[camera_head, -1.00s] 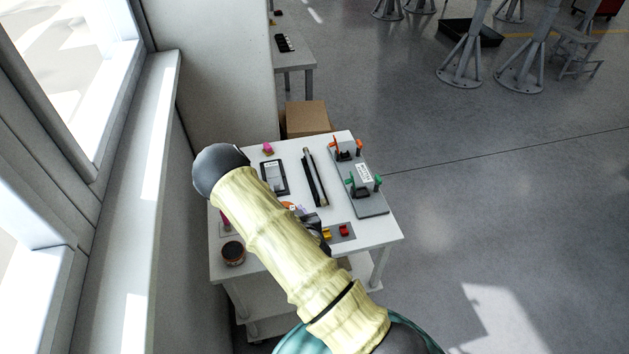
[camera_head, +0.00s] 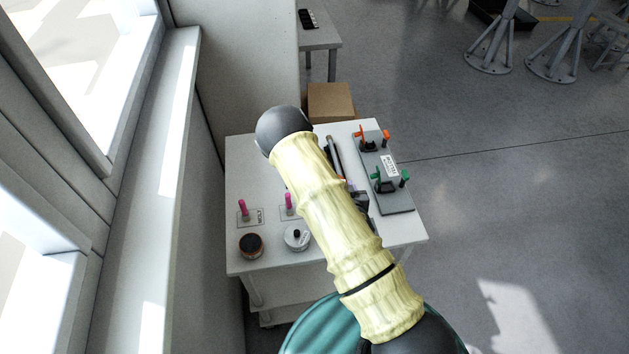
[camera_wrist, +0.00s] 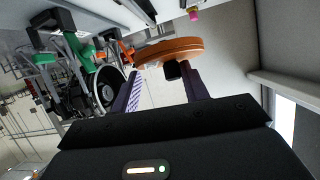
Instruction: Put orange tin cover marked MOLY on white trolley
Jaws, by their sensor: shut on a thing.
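The orange tin cover (camera_wrist: 172,50) is a round disc with a black knob (camera_wrist: 172,70), seen in the wrist view. My gripper (camera_wrist: 160,71) is shut on the cover by its knob, between two purple fingers. No MOLY marking can be read. The white trolley (camera_head: 265,178) stands below my arm in the head view, with a lower shelf. My arm crosses over its top there and hides the cover and most of my gripper. I cannot tell how high the cover is above the top.
On the trolley's front left stand a dark tin with a brown rim (camera_head: 250,246) and a pale tin with a black knob (camera_head: 296,238). Pink pegs (camera_head: 242,211) stand behind them. A grey plate (camera_head: 398,201) with orange and green clamps lies right. The trolley's back left is clear.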

